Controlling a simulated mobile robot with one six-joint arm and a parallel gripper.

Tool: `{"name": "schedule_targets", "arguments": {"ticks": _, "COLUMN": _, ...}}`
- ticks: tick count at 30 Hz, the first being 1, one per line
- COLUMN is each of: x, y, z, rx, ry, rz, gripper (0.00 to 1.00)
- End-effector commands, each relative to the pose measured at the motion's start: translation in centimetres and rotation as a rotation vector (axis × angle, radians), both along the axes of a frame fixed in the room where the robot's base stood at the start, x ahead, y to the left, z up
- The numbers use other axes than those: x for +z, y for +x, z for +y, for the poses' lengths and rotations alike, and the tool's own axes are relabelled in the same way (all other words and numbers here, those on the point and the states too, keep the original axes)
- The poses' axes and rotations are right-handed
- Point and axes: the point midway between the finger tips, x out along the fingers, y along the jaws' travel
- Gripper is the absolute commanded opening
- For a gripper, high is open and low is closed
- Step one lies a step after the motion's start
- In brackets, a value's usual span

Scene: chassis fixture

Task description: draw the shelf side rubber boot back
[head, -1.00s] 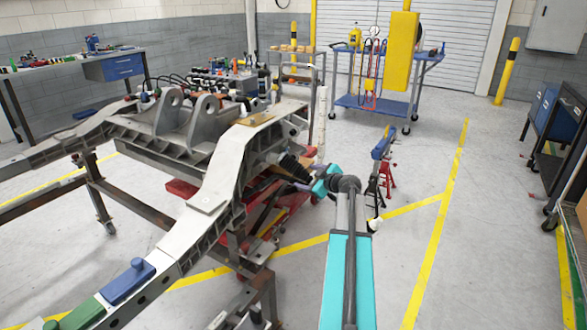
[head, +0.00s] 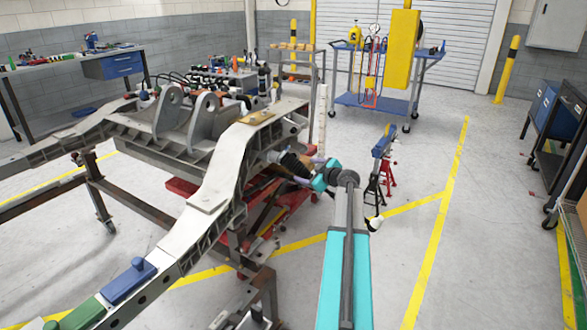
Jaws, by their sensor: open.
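A dark ribbed rubber boot (head: 294,163) sits on the side of the chassis frame facing my arm, below the plate with the tan pad. A pale grey piece (head: 273,157) shows just left of it. My gripper (head: 305,171) is at the boot's right end, with purplish fingers spread apart. The fingers are small and partly overlapped by the teal wrist (head: 325,177), so I cannot tell whether they touch the boot. Which boot is on the shelf side is not clear from this view.
The chassis frame (head: 215,180) fills the left side on steel stands. A red cart (head: 180,187) with clutter is under it. A red and black stand (head: 385,180) is right of my wrist. A blue cart (head: 375,104) stands behind.

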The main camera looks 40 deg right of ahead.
Motion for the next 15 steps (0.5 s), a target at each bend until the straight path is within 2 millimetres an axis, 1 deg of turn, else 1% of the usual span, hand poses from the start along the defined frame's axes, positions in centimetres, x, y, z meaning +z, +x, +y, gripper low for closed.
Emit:
{"name": "schedule_targets", "arguments": {"ticks": 1, "x": -0.2, "y": 0.7, "z": -0.2, "rx": 0.001, "ry": 0.0, "rz": 0.0, "gripper": 0.69}}
{"name": "schedule_targets", "arguments": {"ticks": 15, "x": -1.9, "y": 5.3, "z": -1.5, "rx": 0.0, "ry": 0.0, "rz": 0.0, "gripper": 0.69}}
